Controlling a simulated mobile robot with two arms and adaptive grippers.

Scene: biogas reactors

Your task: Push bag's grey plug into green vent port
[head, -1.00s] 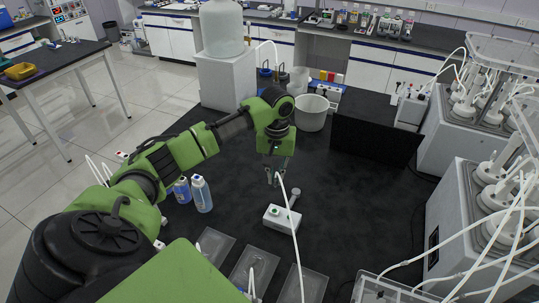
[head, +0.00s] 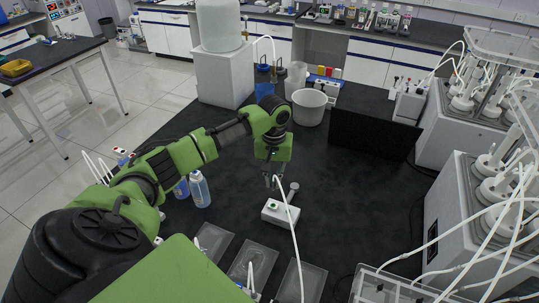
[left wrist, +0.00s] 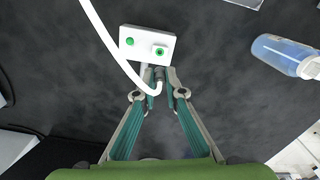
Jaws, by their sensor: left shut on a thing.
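A white box (head: 281,213) with a green-marked top stands on the black bench. In the left wrist view the box (left wrist: 143,61) shows a green button and a green ring with a dark centre, the vent port (left wrist: 160,51). My left gripper (head: 271,184) is just behind the box in the head view. In the left wrist view its fingertips (left wrist: 163,92) are shut around the small grey plug (left wrist: 158,74) at the end of a white tube (left wrist: 112,45). The plug appears close to the box's edge, beside the port; whether it touches is unclear. The bag is not identifiable.
A grey knobbed piece (head: 293,188) sits beside the box. A bottle (head: 199,189) stands to the left. Clear flat trays (head: 252,262) lie in front. A white bucket (head: 309,106) and a black panel (head: 372,135) stand behind; reactors (head: 478,215) are at right.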

